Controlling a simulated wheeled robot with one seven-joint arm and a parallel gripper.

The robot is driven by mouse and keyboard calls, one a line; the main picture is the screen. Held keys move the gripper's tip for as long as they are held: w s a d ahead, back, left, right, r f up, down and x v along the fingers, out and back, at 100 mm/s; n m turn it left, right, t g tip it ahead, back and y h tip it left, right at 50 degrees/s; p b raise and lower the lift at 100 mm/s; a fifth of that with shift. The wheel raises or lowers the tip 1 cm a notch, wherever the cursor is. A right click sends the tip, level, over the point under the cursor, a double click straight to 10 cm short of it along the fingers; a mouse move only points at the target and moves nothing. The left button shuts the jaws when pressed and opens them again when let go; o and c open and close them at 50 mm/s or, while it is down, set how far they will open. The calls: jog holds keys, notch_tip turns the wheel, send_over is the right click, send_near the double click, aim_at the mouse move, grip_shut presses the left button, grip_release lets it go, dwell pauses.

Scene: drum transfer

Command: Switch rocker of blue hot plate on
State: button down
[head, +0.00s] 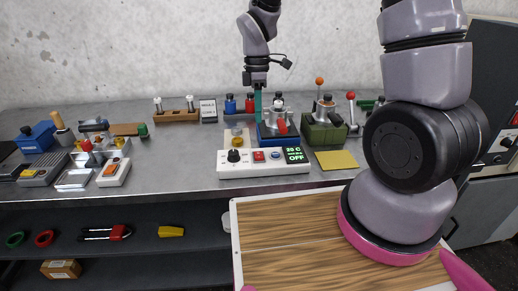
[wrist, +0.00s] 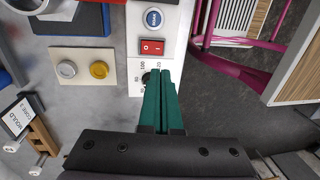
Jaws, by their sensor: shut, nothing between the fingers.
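The hot plate's white control panel (head: 263,170) lies along the front of the bench, with a blue block (head: 266,142) behind it. The panel carries a black knob (head: 233,155), a red rocker (head: 259,156), a round blue button and a green display (head: 294,155) reading OFF. In the wrist view the red rocker (wrist: 152,47) and blue button (wrist: 153,18) are clear, while the knob (wrist: 147,78) is partly hidden by my fingers. My gripper (head: 258,117) is shut and empty. Its teal fingertips (wrist: 159,72) appear over the knob end, beside the rocker; contact cannot be told.
A pale plate with a grey and a yellow button (wrist: 98,70) lies behind the panel. A smaller white unit with an orange rocker (head: 112,170) is at left. A yellow pad (head: 336,160) lies right.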

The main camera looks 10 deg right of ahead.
aim_at(259, 157)
jog(key=f, duration=0.4)
jog(key=s+f, duration=0.1)
jog(key=f, duration=0.6)
jog(key=shift+s+f, duration=0.3)
jog(key=shift+s+f, duration=0.2)
jog(key=shift+w, duration=0.15)
jog(key=shift+w+r, duration=0.2)
jog(key=shift+w, duration=0.5)
jog(key=shift+r, duration=0.15)
notch_tip(259, 157, up, 14)
jog(key=s, duration=0.2)
jog(key=shift+f, duration=0.2)
